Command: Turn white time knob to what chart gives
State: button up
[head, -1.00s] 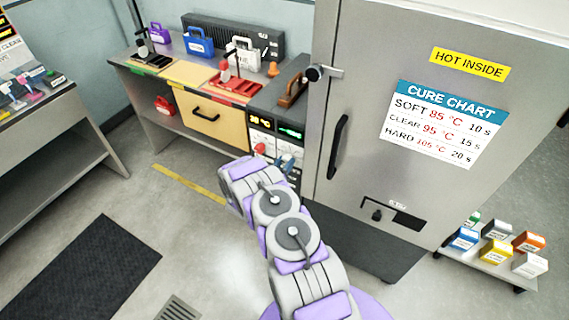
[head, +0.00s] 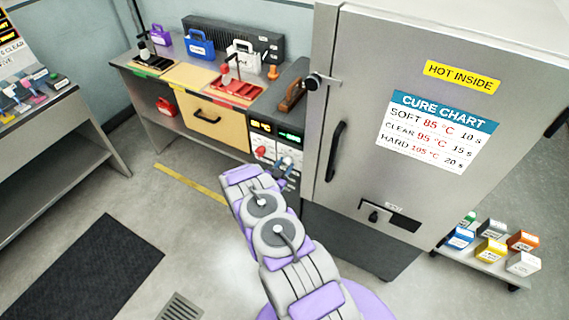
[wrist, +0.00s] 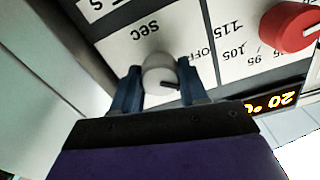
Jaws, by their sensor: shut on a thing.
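The white time knob (wrist: 158,78) sits under a "Sec" label on a white panel in the wrist view. A dark pointer mark shows on its lower right edge. My gripper (wrist: 159,68) has one blue finger on each side of the knob and is shut on it. In the head view my gripper (head: 285,166) is at the control panel, with the white knob too small to make out clearly. The cure chart (head: 437,132) on the grey door reads soft 85 °C 10 s, clear 95 °C 15 s, hard 105 °C 20 s.
A red knob (wrist: 290,27) with temperature numbers is beside the white one. An orange display (wrist: 270,103) is lit near it. The oven door (head: 355,70) with a black handle (head: 336,150) stands to the right.

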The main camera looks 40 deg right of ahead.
jog(key=shift+m+p, duration=0.5)
jog(key=shift+m, duration=0.5)
jog(key=o, duration=1.1)
jog(key=shift+c, duration=0.2)
jog(key=p+v, duration=0.1)
jog(key=v, duration=1.6)
jog(key=shift+a+p, duration=0.3)
jog(key=shift+f, duration=0.1)
